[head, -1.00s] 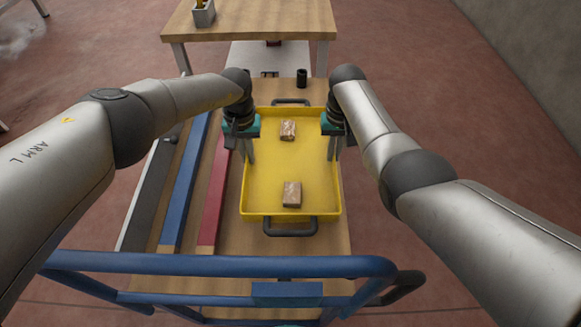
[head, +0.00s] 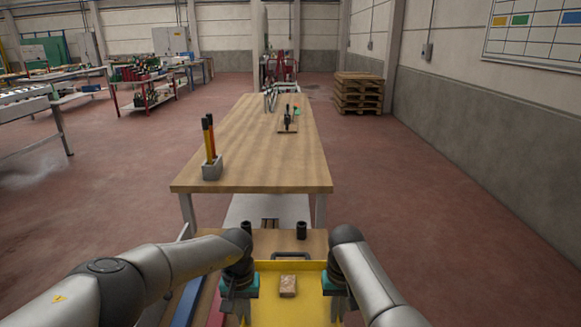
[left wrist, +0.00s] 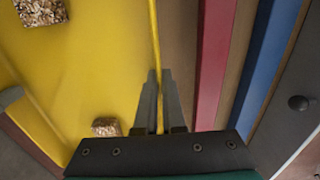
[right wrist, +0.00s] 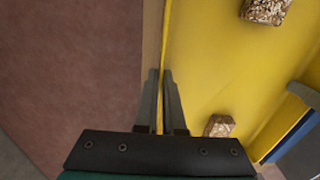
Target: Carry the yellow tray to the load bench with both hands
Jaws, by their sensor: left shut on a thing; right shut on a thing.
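The yellow tray (head: 311,267) is at the bottom of the head view, over a wooden cart top, cut off by the frame edge. Whether it rests on the wood or hangs just above, I cannot tell. My left gripper (left wrist: 158,76) is shut on the tray's left rim. My right gripper (right wrist: 160,76) is shut on the right rim. A brown speckled block (head: 288,286) lies in the tray; the wrist views show two such blocks. A long wooden bench (head: 255,150), apparently the load bench, stands straight ahead beyond the cart.
Red (left wrist: 213,65) and blue (left wrist: 262,70) strips lie left of the tray. Pallets (head: 358,93) stand far right. The floor right of the bench is clear.

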